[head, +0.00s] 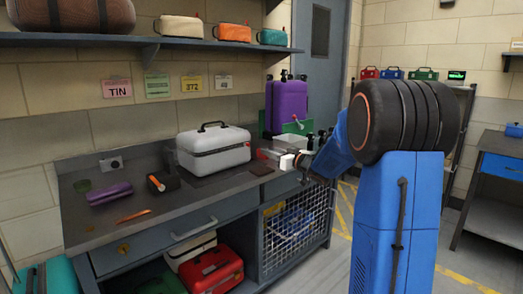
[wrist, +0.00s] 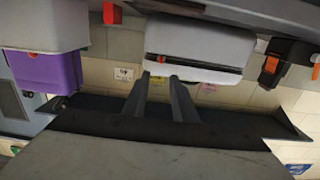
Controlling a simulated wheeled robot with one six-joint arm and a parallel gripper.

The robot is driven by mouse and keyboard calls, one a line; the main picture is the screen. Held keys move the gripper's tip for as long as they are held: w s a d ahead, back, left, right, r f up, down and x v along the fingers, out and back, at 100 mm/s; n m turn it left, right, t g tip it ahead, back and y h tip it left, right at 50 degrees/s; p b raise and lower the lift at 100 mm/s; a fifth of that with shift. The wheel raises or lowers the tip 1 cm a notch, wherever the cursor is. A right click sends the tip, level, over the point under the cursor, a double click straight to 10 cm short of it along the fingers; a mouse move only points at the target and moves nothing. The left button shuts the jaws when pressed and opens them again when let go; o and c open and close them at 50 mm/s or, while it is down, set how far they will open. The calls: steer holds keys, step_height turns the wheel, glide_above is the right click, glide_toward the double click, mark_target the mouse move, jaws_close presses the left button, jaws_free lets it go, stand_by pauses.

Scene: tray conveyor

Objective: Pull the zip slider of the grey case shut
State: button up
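The grey case (head: 213,150) stands upright on the workbench, its dark handle on top and a dark zip line around its side. In the wrist view, which looks upside down, the grey case (wrist: 198,42) is at the top centre. A small red piece (wrist: 160,58), which looks like the zip slider, sits near the left end of its dark zip line. My gripper (wrist: 159,77) has its two fingers apart with nothing between them, the tips close to the slider; contact cannot be told. In the head view my gripper (head: 272,155) is just right of the case.
A purple case (head: 287,103) and a pale bin (head: 291,142) stand behind and beside my gripper. A purple pouch (head: 110,193), a dark item with orange (head: 160,183) and an orange strip (head: 134,216) lie on the bench's left. A shelf (head: 150,41) hangs above.

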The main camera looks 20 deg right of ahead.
steer(key=v, duration=0.5)
steer(key=shift+s+d, duration=0.15)
steer(key=shift+s, duration=0.2)
steer(key=shift+r, duration=0.1)
steer(key=s+a+m+g+h, duration=0.2)
steer(key=s+h, duration=0.2)
steer(key=s, duration=0.3)
steer(key=s+a+m+g+h, duration=0.1)
steer(key=s+a+m+h, duration=0.15)
steer(key=s+h, duration=0.3)
steer(key=s+a+f+g+y, duration=0.1)
steer(key=s+a+f+g, duration=0.2)
steer(key=s, duration=0.8)
steer(key=s+a+f+g+y, duration=0.1)
steer(key=s+a+f+g, duration=0.2)
steer(key=s+a+f, duration=0.3)
steer(key=s+a+f+g+y, duration=0.2)
steer(key=s+f, duration=0.4)
steer(key=s, duration=1)
steer(key=a+n+g, duration=0.1)
steer(key=a, duration=0.1)
steer(key=shift+a, duration=0.3)
